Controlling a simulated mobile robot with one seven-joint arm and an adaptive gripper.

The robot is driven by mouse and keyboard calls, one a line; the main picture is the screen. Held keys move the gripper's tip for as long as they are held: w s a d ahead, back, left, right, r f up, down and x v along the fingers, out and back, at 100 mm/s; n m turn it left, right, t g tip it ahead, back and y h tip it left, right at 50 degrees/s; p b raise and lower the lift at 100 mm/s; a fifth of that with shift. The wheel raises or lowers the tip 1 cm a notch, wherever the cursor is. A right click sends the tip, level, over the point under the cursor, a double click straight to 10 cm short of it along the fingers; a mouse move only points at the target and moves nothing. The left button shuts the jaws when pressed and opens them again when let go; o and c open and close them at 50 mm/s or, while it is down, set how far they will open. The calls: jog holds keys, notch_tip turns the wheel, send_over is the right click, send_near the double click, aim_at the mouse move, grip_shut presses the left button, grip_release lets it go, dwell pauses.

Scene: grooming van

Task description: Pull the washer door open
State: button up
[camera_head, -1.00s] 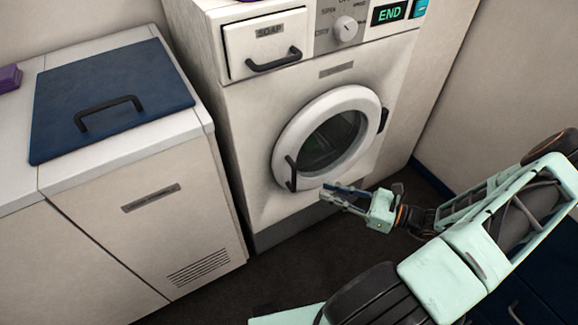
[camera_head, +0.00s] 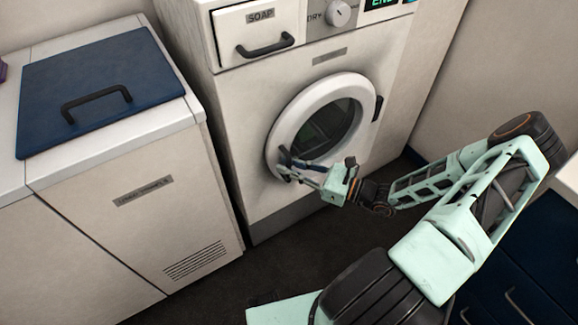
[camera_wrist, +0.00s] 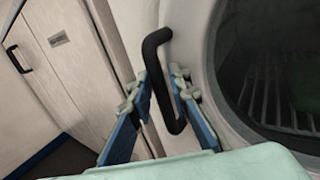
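The washer (camera_head: 235,110) has a round white door (camera_head: 287,117) with a dark glass window (camera_head: 328,128); the door looks shut against the front. Its black handle (camera_wrist: 151,62) is on the door's left side, upright, and mostly hidden behind my fingertips in the head view. My gripper (camera_head: 287,166) is at the handle. In the wrist view, my gripper (camera_wrist: 160,84) has its two blue-backed fingers apart, one on each side of the handle bar. The right finger is close to the bar; whether it touches, I cannot tell.
A white cabinet (camera_head: 145,210) with a blue lid (camera_head: 100,80) stands left of the washer. The soap drawer (camera_head: 255,30) is above the door. Dark floor (camera_head: 270,270) in front is clear. A blue drawer unit (camera_head: 510,270) stands at the lower right.

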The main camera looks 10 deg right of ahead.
grip_shut()
dwell(0.3)
